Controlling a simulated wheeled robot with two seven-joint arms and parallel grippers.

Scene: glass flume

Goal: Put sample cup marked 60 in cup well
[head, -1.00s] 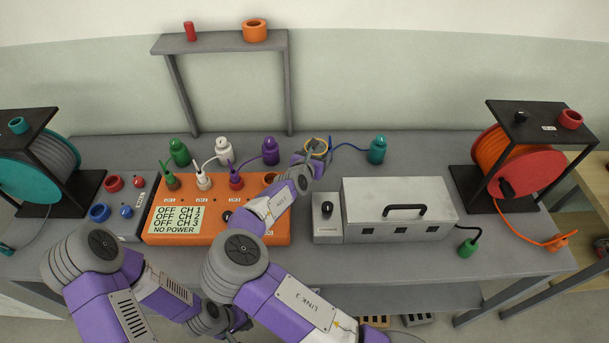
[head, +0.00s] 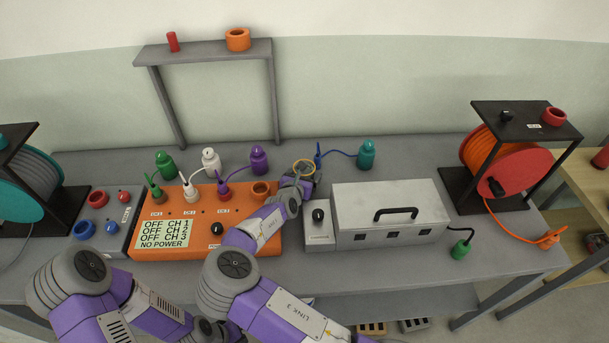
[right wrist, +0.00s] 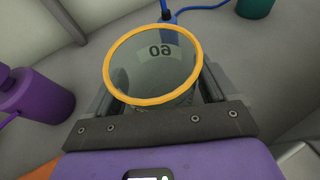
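The sample cup marked 60 (head: 303,168) is clear with a yellow rim. It also shows in the right wrist view (right wrist: 155,65), where its number reads upside down between the fingers. My right gripper (head: 299,181) is shut on it and holds it behind the grey box, right of the orange console. A round orange well (head: 261,190) sits at the console's back right corner; its opening looks empty.
A blue plug (head: 318,156) is just behind the cup, its cable running to a teal bottle (head: 366,154). A purple bottle (head: 259,159) stands behind the well. The orange console (head: 210,234) carries several plugs. The grey handled box (head: 388,211) is to the right.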

